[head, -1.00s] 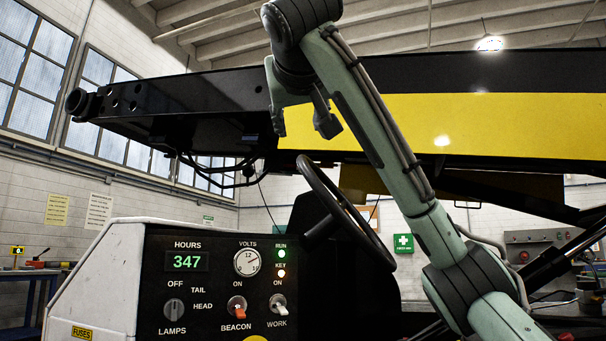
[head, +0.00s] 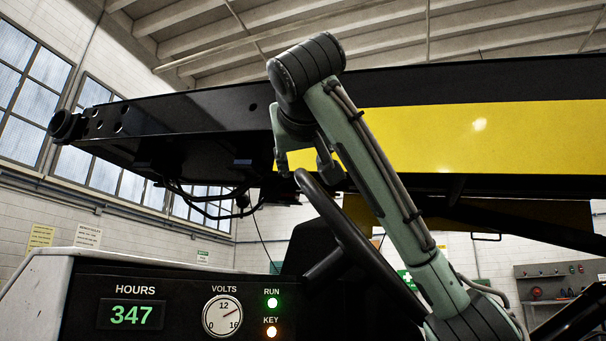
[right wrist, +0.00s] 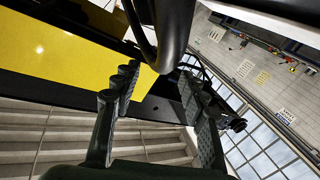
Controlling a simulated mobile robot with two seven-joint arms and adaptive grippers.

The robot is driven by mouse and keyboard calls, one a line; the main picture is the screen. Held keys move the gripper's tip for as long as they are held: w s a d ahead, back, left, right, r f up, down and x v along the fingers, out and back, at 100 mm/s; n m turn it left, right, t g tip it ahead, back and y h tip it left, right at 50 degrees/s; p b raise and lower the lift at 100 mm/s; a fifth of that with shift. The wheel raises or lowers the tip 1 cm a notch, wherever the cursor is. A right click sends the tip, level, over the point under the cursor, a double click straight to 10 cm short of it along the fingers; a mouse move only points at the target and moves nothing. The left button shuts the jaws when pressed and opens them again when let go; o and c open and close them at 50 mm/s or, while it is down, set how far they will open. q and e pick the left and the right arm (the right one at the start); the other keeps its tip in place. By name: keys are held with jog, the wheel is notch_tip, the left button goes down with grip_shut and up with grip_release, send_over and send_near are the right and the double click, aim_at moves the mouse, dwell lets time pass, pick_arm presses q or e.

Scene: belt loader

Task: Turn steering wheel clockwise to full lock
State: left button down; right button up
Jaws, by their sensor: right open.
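The black steering wheel (head: 350,238) is seen nearly edge-on in the head view, with its rim slanting down to the right above the control panel. My right gripper (head: 306,170) is open at the top of the rim, pointing down. In the right wrist view the near part of the rim (right wrist: 172,45) shows at the gap between the two open fingertips (right wrist: 158,76). I cannot tell whether either finger touches it. The lower part of the wheel is partly hidden by my right arm. My left gripper is not in view.
The control panel (head: 180,312), with a lit hours display and a volts gauge, is left of the wheel. The long black and yellow boom (head: 440,140) crosses behind and above my right gripper. A workshop wall with windows is behind.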

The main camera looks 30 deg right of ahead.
aim_at(304, 172)
jog(key=p+x, duration=0.1)
jog(key=x, duration=0.4)
jog(key=shift+d, duration=0.15)
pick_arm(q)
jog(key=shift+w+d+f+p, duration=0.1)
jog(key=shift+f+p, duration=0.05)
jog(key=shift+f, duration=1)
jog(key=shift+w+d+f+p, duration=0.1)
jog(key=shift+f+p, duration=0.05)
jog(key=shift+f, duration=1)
pick_arm(e)
jog(key=shift+x, duration=0.75)
jog(key=shift+c, duration=0.5)
grip_shut()
